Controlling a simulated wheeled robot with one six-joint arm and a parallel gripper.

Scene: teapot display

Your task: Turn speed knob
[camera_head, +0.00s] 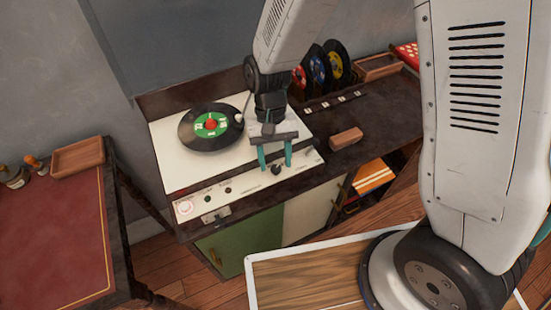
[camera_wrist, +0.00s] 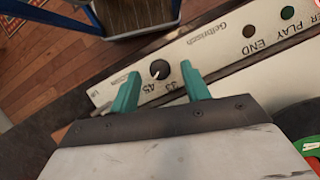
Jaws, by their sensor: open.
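The speed knob (camera_wrist: 159,69) is a small round black knob with a white pointer line, on the white front strip of the record player (camera_head: 180,176). Numbers 33 and 45 are printed beside it in the wrist view. The knob also shows in the head view (camera_head: 276,170), between the two teal fingers. My gripper (camera_head: 275,161) is open and empty, its fingers pointing down at the strip. In the wrist view my gripper (camera_wrist: 160,88) has one finger on each side of the knob, with gaps; whether the tips reach its height I cannot tell.
A black record with a green label (camera_head: 211,125) lies on the turntable left of my gripper. A brown block (camera_head: 346,138) sits on the cabinet to the right. Several records (camera_head: 318,68) stand upright behind. A red-topped desk (camera_head: 55,235) is at the left.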

